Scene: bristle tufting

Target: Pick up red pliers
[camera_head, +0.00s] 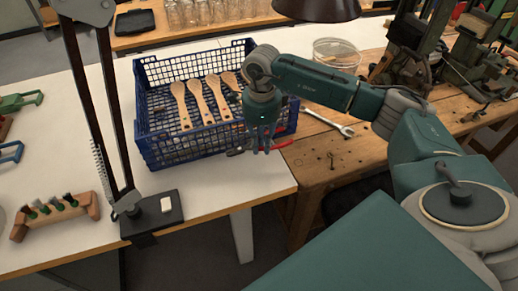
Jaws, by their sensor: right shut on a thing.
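The red pliers (284,144) show as a small red handle beside the front right corner of the blue crate, with a dark part to the left of the fingers. My right gripper (264,146) comes down over the crate's right front side and is shut on the pliers. The fingers and crate edge hide part of them, and I cannot tell whether they touch the table. My left gripper is not in view.
The blue crate (188,155) holds several wooden spoons (198,100). A wrench (328,122) lies on the wooden bench (330,178) to the right. A black lamp arm and base (152,216) stand at the left front. A wooden rack (52,217) stands at far left.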

